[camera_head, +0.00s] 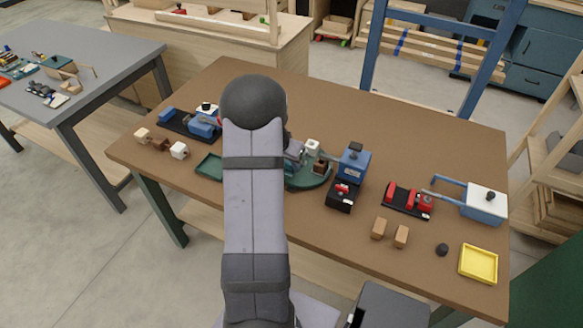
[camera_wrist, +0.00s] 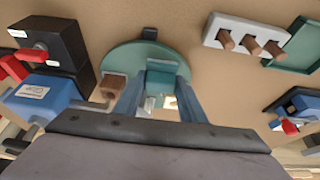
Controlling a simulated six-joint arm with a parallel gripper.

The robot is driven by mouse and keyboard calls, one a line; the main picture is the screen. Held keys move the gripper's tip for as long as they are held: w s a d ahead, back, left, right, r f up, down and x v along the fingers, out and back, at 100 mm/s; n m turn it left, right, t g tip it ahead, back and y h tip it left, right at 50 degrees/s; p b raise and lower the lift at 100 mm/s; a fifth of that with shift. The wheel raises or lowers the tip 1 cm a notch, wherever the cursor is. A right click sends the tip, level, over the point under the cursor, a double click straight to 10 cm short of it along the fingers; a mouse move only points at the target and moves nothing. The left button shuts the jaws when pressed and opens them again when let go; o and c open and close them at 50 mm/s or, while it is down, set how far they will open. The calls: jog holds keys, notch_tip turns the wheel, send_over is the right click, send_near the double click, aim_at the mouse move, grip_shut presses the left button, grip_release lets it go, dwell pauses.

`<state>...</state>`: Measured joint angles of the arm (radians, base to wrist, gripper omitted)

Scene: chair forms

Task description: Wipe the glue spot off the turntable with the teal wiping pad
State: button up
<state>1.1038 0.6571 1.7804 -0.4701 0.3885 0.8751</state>
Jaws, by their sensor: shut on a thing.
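The green round turntable (camera_head: 306,180) stands mid-table, partly hidden behind my arm; its disc (camera_wrist: 113,59) fills the upper middle of the wrist view. My gripper (camera_wrist: 161,84) is over the disc, its two fingers shut on a teal block that looks like the wiping pad (camera_wrist: 163,66). I cannot tell whether the pad touches the disc. A brown block (camera_wrist: 113,87) and a pale block (camera_wrist: 168,103) are at the turntable; they also show in the head view as brown (camera_head: 320,167) and white (camera_head: 313,147). I cannot make out the glue spot.
A blue and black fixture (camera_head: 345,180) stands close right of the turntable. A white block with brown pegs (camera_wrist: 245,38) and a green tray (camera_wrist: 298,46) lie on the other side. Red clamp (camera_head: 408,200), yellow tray (camera_head: 478,263) and small blocks are farther right. The back right tabletop is clear.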

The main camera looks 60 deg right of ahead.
jog(key=shift+r+p, duration=1.8)
jog(key=shift+r, duration=1.25)
jog(key=w+a+r+n+t, duration=0.1)
jog(key=w+a+r+n, duration=0.2)
jog(key=w+a, duration=0.6)
jog(key=w+a+r+n+t, duration=0.1)
jog(key=w+a+r+n, duration=0.35)
jog(key=w, duration=0.85)
jog(key=w+a+n+t+y, duration=0.1)
jog(key=w+a, duration=0.2)
jog(key=a, duration=0.5)
jog(key=w+a+n, duration=0.1)
jog(key=w+a, duration=0.2)
jog(key=a, duration=0.5)
jog(key=a+r+n, duration=0.2)
jog(key=a, duration=0.9)
jog(key=s+a+f+n+t+y, duration=0.1)
jog(key=s+a+f+n+y, duration=0.2)
jog(key=s+a+f+n, duration=0.2)
jog(key=shift+s+a+n+t, duration=0.3)
jog(key=shift+s+a+n, duration=0.25)
jog(key=shift+s+a, duration=0.7)
